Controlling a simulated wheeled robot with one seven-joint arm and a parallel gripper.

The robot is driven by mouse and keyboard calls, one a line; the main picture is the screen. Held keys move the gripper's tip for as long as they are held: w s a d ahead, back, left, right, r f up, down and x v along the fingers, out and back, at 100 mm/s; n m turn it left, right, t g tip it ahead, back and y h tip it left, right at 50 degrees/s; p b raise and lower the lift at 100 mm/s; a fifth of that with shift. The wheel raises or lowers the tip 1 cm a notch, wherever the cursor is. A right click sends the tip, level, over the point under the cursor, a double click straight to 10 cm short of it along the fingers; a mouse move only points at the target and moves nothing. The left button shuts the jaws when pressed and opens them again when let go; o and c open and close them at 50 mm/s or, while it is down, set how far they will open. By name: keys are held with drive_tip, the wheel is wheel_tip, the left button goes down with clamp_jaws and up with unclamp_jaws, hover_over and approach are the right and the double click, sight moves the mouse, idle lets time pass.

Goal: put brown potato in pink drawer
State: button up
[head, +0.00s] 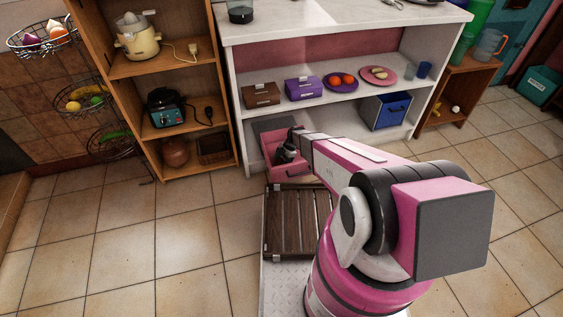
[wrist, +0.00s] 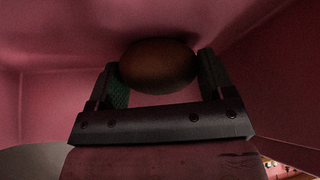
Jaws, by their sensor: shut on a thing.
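The brown potato (wrist: 158,66) is between the two fingers of my gripper (wrist: 160,78) in the wrist view. The fingers are shut on it from both sides. Pink walls surround it there. In the head view my gripper (head: 286,152) is at the open pink drawer (head: 290,172), low in the white shelf unit, and reaches into it. The potato is hidden in the head view. I cannot tell whether the potato touches the drawer's floor.
A dark slatted wooden rack (head: 292,222) lies in front of the drawer. On the shelf above are a brown box (head: 261,95), a purple box (head: 303,88) and plates of food. A blue-fronted bin (head: 386,111) stands right of the drawer. The tiled floor to the left is clear.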

drive_tip(key=o, duration=1)
drive_tip(key=shift+c, duration=0.2)
drive_tip(key=v, duration=1.2)
drive_tip(key=s+d+r+m+t+h, duration=0.1)
drive_tip(key=s+d+r+m, duration=0.3)
drive_tip(key=s+r+m, duration=0.3)
drive_tip(key=s+d+r+m+t+h, duration=0.1)
drive_tip(key=s+d+r+m, duration=0.3)
drive_tip(key=r+m, duration=0.5)
drive_tip(key=s+d+r+m+t+h, duration=0.1)
drive_tip(key=s+d+r+m+h, duration=0.2)
drive_tip(key=s+d+r+m, duration=0.2)
drive_tip(key=shift+s+r+m, duration=1.9)
drive_tip(key=shift+s+r, duration=0.45)
drive_tip(key=shift+r, duration=0.85)
drive_tip(key=shift+d, duration=0.1)
